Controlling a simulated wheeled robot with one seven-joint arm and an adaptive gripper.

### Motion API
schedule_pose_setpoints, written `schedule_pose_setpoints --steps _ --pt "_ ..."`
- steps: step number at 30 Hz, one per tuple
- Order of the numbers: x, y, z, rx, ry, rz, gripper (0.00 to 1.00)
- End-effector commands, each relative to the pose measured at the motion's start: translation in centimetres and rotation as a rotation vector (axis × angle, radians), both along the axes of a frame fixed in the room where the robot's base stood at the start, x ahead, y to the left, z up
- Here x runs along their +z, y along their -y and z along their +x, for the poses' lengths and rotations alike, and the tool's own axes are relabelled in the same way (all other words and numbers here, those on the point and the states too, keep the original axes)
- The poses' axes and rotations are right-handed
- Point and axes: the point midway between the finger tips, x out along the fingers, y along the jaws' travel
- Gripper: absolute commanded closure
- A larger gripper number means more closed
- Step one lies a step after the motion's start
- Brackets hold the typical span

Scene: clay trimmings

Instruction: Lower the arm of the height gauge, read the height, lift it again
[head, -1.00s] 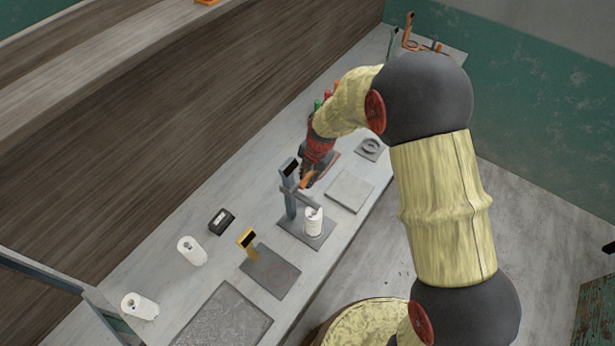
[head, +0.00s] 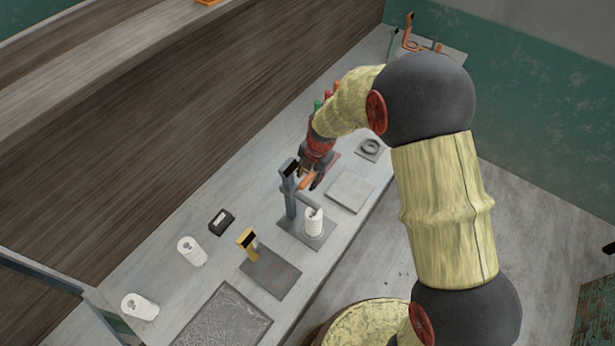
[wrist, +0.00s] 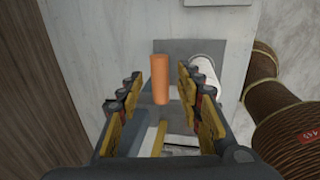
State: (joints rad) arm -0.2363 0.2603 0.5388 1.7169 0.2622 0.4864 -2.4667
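The height gauge is a blue-grey post (head: 289,192) on a flat grey base plate (head: 292,231), with a dark panel at its top. Its grey arm (head: 308,202) reaches over a white cylinder (head: 314,223) standing on the plate; I cannot tell whether they touch. An orange handle (head: 307,182) sits by the arm, and in the wrist view the handle (wrist: 160,80) lies between my fingers with a gap on each side. My gripper (head: 309,178) is open; its fingers (wrist: 159,88) also show in the wrist view. The panel's reading is not legible.
A yellow post (head: 246,239) on a grey plate (head: 270,273) stands nearer. White rolls (head: 191,250) and a small black box (head: 221,221) lie to the left. A pale slab (head: 349,191) and a ring on a plate (head: 370,148) are to the right.

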Motion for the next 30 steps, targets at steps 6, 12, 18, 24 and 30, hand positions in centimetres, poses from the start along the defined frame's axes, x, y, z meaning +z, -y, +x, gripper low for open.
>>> schedule_pose_setpoints --steps 6,12,18,24,30 --pt "3.3 0.5 -0.2 -0.001 0.006 0.002 0.64" --pt "7.4 1.1 -0.7 -0.001 0.004 0.001 0.64" --pt "10.3 1.6 -1.1 -0.001 0.003 0.0 0.64" --pt "11.4 1.8 -1.3 -0.001 0.001 0.0 0.64" --pt "11.5 1.8 -1.4 0.0 0.0 0.0 0.64"
